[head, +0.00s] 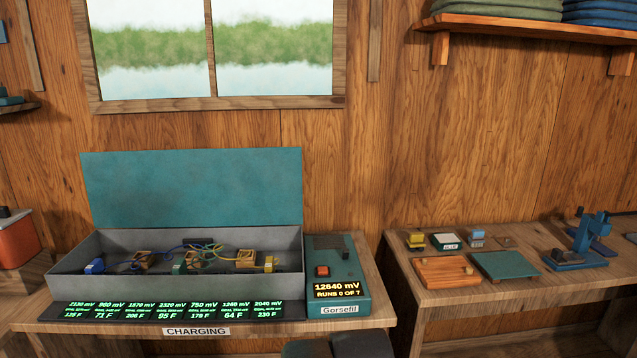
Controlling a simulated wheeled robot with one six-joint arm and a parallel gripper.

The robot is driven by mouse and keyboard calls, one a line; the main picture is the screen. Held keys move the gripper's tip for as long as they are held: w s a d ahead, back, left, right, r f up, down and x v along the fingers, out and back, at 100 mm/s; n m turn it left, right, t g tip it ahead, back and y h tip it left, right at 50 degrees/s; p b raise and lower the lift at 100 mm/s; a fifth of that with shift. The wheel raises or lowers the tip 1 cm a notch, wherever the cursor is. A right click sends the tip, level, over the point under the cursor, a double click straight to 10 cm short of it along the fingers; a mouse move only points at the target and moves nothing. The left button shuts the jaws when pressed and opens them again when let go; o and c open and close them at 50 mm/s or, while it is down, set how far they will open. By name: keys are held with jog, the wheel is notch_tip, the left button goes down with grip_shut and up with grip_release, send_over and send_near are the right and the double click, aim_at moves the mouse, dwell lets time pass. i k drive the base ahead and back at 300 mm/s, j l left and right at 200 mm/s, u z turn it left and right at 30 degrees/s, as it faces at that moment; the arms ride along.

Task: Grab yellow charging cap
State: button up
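A small yellow block-like piece (271,264), which looks like the yellow charging cap, sits inside the grey open box (68,287) on the left bench. It is at the box's right end, beside a wooden block (246,259). A blue cap-like piece (94,267) is at the box's left end. A green piece (179,268) and another wooden block (143,259) lie between, with coloured wires (205,247) running among them. Another small yellow item (415,239) stands on the right bench. I cannot make out my gripper in this view.
A teal meter (340,260) with a red button stands right of the box. A row of green-lit displays (165,311) lies in front. Dark shapes (340,346) show at the bottom edge.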

aim_at(269, 268)
jog(key=l+z, duration=0.15)
jog(key=i+j+u, duration=0.1)
jog(key=i+j, duration=0.5)
jog(key=j, duration=0.2)
jog(key=i+j+u, duration=0.1)
jog(key=i+j, duration=0.5)
jog(key=j, duration=0.1)
